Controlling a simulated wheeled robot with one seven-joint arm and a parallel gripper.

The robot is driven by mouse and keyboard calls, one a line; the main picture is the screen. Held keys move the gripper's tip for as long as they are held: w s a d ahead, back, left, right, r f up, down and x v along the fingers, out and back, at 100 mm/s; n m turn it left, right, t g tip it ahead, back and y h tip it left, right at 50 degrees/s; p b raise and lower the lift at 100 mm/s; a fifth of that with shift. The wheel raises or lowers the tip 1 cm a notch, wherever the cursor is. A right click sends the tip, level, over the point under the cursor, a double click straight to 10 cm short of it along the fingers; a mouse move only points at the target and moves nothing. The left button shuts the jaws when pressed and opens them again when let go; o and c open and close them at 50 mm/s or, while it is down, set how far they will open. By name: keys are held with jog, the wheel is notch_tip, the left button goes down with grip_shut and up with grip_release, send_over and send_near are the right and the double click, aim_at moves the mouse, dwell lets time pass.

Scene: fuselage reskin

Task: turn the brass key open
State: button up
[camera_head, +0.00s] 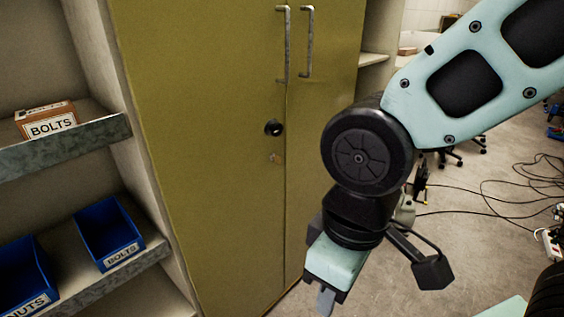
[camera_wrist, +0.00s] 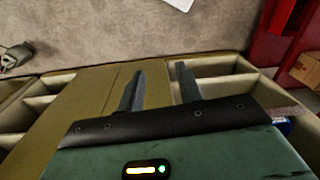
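A tall olive-yellow cabinet (camera_head: 205,110) stands with both doors shut. A round black lock (camera_head: 274,128) sits near the edge of its left door. Just below it is a small brassy-brown spot, possibly the brass key (camera_head: 275,157); it is too small to tell its shape or turn. My gripper (camera_head: 325,300) hangs low in front of the cabinet, right of and below the lock, pointing down. In the wrist view my gripper (camera_wrist: 160,70) has its two fingers apart with nothing between them. The cabinet (camera_wrist: 85,105) shows below them; no key is visible there.
Two metal handles (camera_head: 283,45) (camera_head: 307,40) stick out from the upper doors. Shelves at left hold a bolts box (camera_head: 46,121) and blue bins (camera_head: 108,235). Open floor (camera_head: 450,230) lies to the right, with black cables (camera_head: 500,190) on it.

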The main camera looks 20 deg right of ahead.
jog(key=shift+w+f, duration=0.15)
jog(key=shift+w, duration=0.05)
jog(key=shift+c, duration=0.6)
jog(key=m+t+y+b, duration=0.1)
jog(key=t+y+b, duration=0.8)
jog(key=t+b, duration=0.75)
send_near(277, 159)
jog(key=w+a+g, duration=0.1)
jog(key=w+a, duration=0.3)
jog(key=w, duration=0.3)
jog(key=shift+r, duration=0.45)
grip_shut()
